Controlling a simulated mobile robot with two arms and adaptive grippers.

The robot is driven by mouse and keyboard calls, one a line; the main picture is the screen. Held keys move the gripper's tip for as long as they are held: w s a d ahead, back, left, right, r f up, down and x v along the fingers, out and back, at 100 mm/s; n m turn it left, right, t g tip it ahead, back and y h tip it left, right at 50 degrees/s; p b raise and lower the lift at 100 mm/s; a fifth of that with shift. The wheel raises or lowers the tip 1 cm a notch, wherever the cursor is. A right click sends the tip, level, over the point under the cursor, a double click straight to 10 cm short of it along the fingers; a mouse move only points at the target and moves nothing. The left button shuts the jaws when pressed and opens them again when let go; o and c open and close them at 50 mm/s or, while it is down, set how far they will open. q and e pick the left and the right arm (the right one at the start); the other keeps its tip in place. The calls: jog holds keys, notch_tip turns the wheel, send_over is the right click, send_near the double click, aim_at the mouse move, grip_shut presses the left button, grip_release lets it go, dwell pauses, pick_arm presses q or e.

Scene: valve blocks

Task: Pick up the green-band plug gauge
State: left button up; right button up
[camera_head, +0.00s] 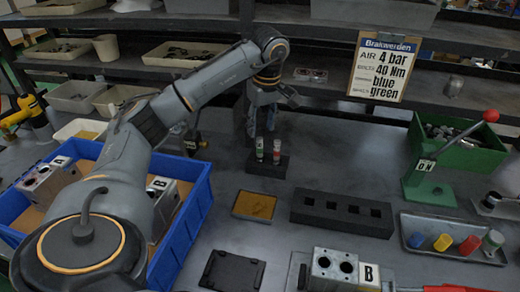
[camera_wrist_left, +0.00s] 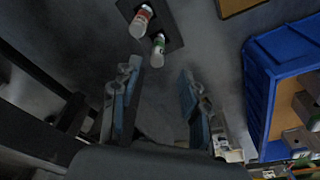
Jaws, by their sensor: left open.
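The green-band plug gauge (camera_head: 259,147) stands upright in a small black holder (camera_head: 267,166) on the bench. A red-band gauge (camera_head: 277,150) stands just right of it in the same holder. My left gripper (camera_head: 260,126) points down, open and empty, just behind and above the gauges. In the left wrist view, the green-band gauge (camera_wrist_left: 158,48) is beyond the open fingers of the left gripper (camera_wrist_left: 158,78), roughly in line with the gap and apart from them. The red-band gauge (camera_wrist_left: 140,22) lies farther up and left there. My right gripper is not in view.
A blue bin (camera_head: 201,207) with valve blocks is at left, beneath my left arm. A brown-topped tray (camera_head: 254,205) and a black rack with square holes (camera_head: 341,214) lie in front of the holder. A green lever press (camera_head: 430,185) stands at right. Shelves line the back.

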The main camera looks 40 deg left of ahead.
aim_at(259, 149)
pick_arm(q)
jog(key=f, duration=0.3)
jog(key=a+f, duration=0.1)
jog(key=f, duration=0.6)
jog(key=shift+w+a, duration=0.4)
grip_shut()
